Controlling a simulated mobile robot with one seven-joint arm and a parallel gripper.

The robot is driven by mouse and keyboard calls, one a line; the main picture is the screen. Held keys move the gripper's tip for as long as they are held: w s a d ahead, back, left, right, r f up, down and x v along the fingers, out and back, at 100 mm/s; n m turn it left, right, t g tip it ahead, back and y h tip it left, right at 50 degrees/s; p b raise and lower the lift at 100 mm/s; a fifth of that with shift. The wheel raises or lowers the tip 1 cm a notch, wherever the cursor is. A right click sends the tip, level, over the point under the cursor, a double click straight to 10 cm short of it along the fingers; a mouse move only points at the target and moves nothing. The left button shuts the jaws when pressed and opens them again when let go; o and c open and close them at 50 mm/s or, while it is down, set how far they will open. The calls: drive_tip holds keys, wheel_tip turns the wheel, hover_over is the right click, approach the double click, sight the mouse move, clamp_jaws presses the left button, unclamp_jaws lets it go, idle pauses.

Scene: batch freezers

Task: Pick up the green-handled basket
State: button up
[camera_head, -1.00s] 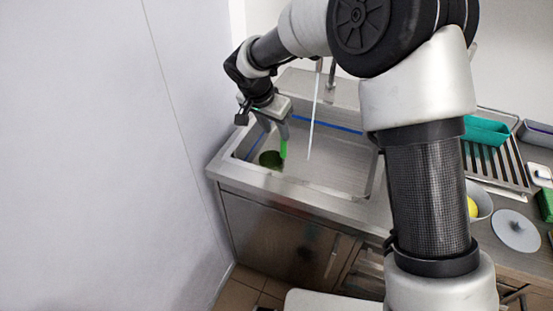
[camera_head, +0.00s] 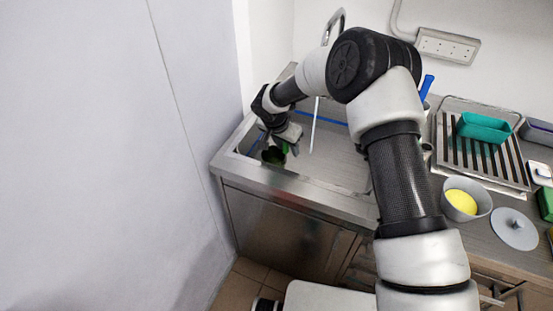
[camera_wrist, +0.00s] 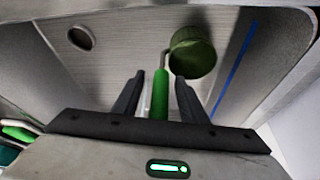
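The green-handled basket (camera_head: 273,156) is in the left part of the steel sink, below my gripper (camera_head: 290,146). In the wrist view its round green mesh bowl (camera_wrist: 193,57) is beyond the right fingertip. Its straight green handle (camera_wrist: 160,94) runs back between the fingers. My gripper (camera_wrist: 157,95) is open, with one finger on each side of the handle and a visible gap on both sides. In the head view the handle is mostly hidden by the gripper.
The steel sink (camera_head: 318,184) has raised walls and a faucet (camera_head: 334,24) behind. A white wall is close on the left. To the right are a drying rack (camera_head: 480,163) with a teal tub (camera_head: 484,127), a grey bowl (camera_head: 466,199) with something yellow, and a round grey lid (camera_head: 514,229).

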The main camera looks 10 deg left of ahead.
drive_tip(key=shift+w+f, duration=0.15)
drive_tip(key=shift+f, duration=0.35)
drive_tip(key=shift+d, duration=0.1)
clamp_jaws()
drive_tip(key=shift+r, duration=0.1)
